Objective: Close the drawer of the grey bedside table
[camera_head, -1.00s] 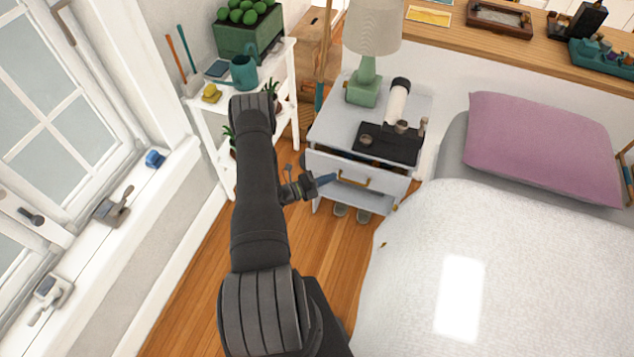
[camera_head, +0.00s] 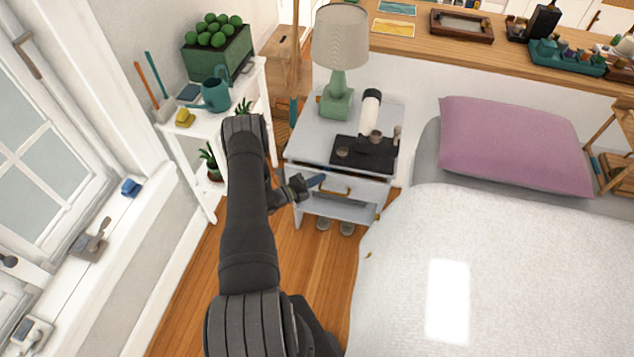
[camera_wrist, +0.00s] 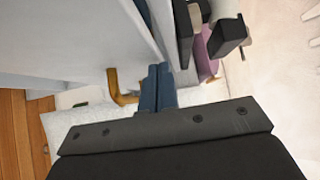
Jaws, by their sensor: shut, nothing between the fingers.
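The grey bedside table (camera_head: 307,139) stands in the middle of the head view, beside the bed. Its drawer (camera_head: 366,190) has a brass handle (camera_head: 335,192) and sticks out a little, with a narrow dark gap under the tabletop. My gripper (camera_head: 320,181) is shut and empty, its blue fingers at the drawer front, just left of the handle. In the wrist view, the shut fingers (camera_wrist: 158,70) point at the pale drawer front (camera_wrist: 130,45), with the brass handle (camera_wrist: 122,92) to their left. I cannot tell whether the fingertips touch the front.
The bed (camera_head: 500,260) is to the right. A white shelf (camera_head: 200,130) stands to the left.

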